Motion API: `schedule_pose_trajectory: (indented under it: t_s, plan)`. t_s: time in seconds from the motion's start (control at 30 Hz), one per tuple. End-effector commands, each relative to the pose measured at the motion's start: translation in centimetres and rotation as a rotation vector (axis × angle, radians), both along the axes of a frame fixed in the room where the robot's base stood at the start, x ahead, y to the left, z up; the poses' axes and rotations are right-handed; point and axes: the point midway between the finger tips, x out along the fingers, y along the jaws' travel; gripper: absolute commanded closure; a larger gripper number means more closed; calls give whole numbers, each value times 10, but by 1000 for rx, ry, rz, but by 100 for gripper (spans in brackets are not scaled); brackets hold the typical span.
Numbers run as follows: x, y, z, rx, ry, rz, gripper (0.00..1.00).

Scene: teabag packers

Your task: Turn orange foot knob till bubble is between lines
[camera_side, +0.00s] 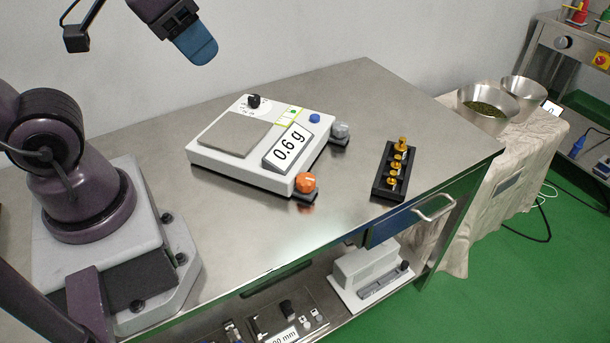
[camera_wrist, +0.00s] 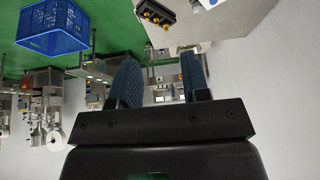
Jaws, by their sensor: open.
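The white scale (camera_side: 262,142) stands on the steel table, its display reading 0.6 g. Its orange foot knob (camera_side: 306,183) is at the front corner, with a grey foot knob (camera_side: 340,131) at the right corner. A small green level window (camera_side: 291,112) is on the scale's top; the bubble and lines are too small to judge. My gripper (camera_side: 198,45) is high above the table, up and left of the scale, apart from the knob. In the wrist view its two blue fingers (camera_wrist: 160,85) stand apart with nothing between them.
A black block with brass weights (camera_side: 392,182) stands right of the scale; it also shows in the wrist view (camera_wrist: 155,13). The steel table (camera_side: 240,240) is clear in front of the scale. A cloth-covered stand with metal bowls (camera_side: 519,90) is farther right. A blue crate (camera_wrist: 52,30) is beyond.

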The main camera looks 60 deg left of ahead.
Motion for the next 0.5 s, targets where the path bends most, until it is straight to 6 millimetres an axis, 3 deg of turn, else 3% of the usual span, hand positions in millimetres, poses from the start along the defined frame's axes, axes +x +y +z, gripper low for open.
schedule_pose_trajectory:
  t_s: [0.2,0.3,0.5]
  plan:
    - [0,0,0,0,0,0,55]
    - [1,3,-2,1,11,14,33]
    - [16,11,-31,28,176,49,33]
